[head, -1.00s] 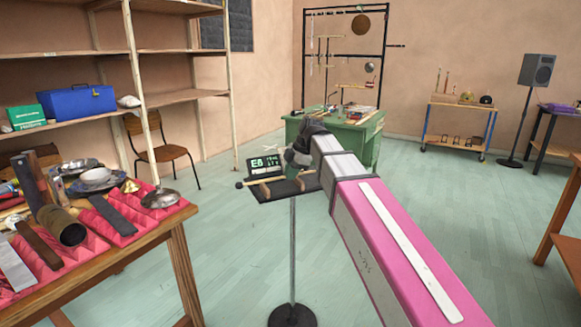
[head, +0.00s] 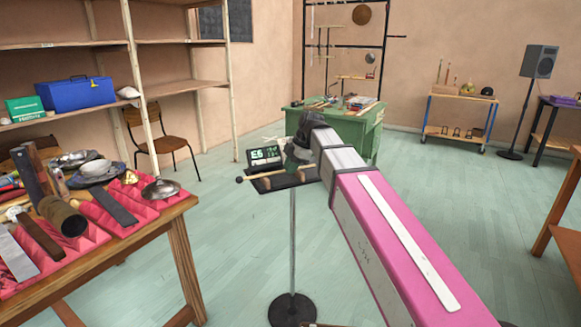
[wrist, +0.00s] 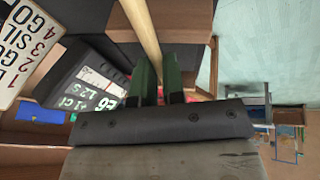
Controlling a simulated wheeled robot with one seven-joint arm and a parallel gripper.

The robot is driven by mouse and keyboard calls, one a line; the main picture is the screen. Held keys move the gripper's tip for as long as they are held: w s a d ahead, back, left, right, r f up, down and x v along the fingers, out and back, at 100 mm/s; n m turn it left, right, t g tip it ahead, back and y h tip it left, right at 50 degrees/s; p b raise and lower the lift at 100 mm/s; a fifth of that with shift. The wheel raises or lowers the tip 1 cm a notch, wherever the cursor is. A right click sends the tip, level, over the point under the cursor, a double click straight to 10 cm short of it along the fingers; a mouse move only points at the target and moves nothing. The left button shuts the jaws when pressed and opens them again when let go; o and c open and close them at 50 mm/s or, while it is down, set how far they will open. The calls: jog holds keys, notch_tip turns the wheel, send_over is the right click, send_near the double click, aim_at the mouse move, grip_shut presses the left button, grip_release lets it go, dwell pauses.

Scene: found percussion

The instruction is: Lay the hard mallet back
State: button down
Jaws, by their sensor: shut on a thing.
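The hard mallet (head: 262,175) has a pale wooden stick and a small dark round head at its left end. It lies across or just above the stand's small dark tray (head: 283,184), close to two wooden rests (head: 264,185); I cannot tell if it touches them. My gripper (head: 296,163) is over the tray's right part, shut on the stick. In the wrist view the green fingers of my gripper (wrist: 156,88) close around the stick (wrist: 143,35). The mallet's head is out of that view.
A small display (head: 264,155) stands at the tray's back, next to my gripper. A table (head: 160,222) with pink foam, a pipe and metal bowls is on the left. A green desk (head: 362,128) is behind. Floor around the stand (head: 293,250) is mostly clear.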

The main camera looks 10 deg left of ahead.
jog(key=c, duration=1.1)
grip_release()
jog(key=v, duration=1)
jog(key=shift+d+r, duration=0.15)
jog(key=shift+r, duration=0.25)
jog(key=shift+s, duration=0.1)
